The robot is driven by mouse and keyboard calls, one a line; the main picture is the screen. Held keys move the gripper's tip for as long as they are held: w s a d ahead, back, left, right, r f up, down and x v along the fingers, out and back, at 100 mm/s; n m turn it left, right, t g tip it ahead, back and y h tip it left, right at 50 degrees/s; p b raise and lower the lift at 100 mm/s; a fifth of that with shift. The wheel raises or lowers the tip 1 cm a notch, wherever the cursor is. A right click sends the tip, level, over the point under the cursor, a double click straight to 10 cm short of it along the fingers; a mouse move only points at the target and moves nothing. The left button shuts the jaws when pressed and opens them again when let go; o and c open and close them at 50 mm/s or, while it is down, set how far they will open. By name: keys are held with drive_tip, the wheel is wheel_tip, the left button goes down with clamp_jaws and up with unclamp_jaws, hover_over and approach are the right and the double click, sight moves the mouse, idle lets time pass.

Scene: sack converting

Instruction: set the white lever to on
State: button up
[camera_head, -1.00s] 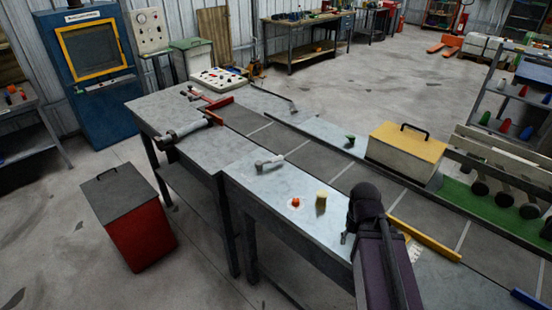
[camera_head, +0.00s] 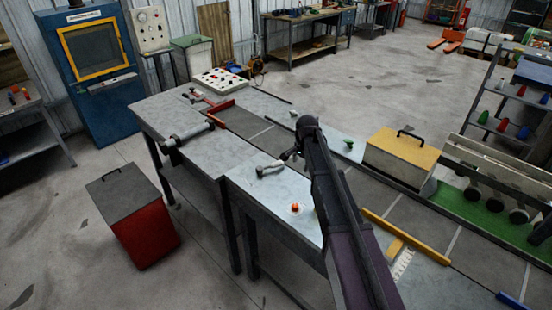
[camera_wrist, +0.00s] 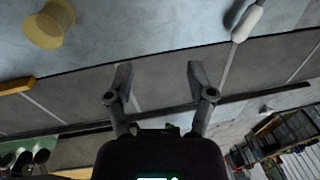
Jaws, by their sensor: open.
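The white lever (camera_head: 269,168) lies low on the grey-blue bench top, near the front edge, in the head view. In the wrist view its white grip (camera_wrist: 247,22) and thin grey rod show at the upper right, beyond the right finger. My gripper (camera_wrist: 160,76) is open, with nothing between its fingers. In the head view my gripper (camera_head: 296,150) is just right of the lever, close to it; I cannot tell whether they touch. Any on or off marking is too small to read.
An orange button (camera_head: 295,208) sits on the bench near my arm. A pale yellow knob (camera_wrist: 49,26) shows in the wrist view. A yellow-lidded box (camera_head: 402,155), a green knob (camera_head: 348,144) and a yellow bar (camera_head: 405,235) lie right of my arm. A red bin (camera_head: 140,220) stands on the floor.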

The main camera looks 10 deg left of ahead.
sight(277, 163)
drive_tip(key=w+a+r+m+p, duration=0.1)
drive_tip(key=w+a+r+m, duration=0.1)
drive_tip(key=w+a, duration=0.7)
drive_tip(key=shift+w+r+m+p, duration=0.2)
drive_tip(key=shift+r+m+p, duration=0.2)
drive_tip(key=shift+m, duration=0.2)
drive_tip(key=shift+f, duration=0.1)
drive_tip(key=f+b, duration=0.4)
drive_tip(key=w+a+f+b, duration=0.1)
drive_tip(key=f+b, duration=0.4)
drive_tip(key=w+f+b, duration=0.1)
drive_tip(key=f+b, duration=0.3)
drive_tip(key=shift+w+a+f, duration=0.1)
drive_tip(key=shift+a+f, duration=0.05)
drive_tip(key=shift+a, duration=0.1)
drive_tip(key=shift+b, duration=0.3)
clamp_jaws()
drive_tip(key=shift+d, duration=0.1)
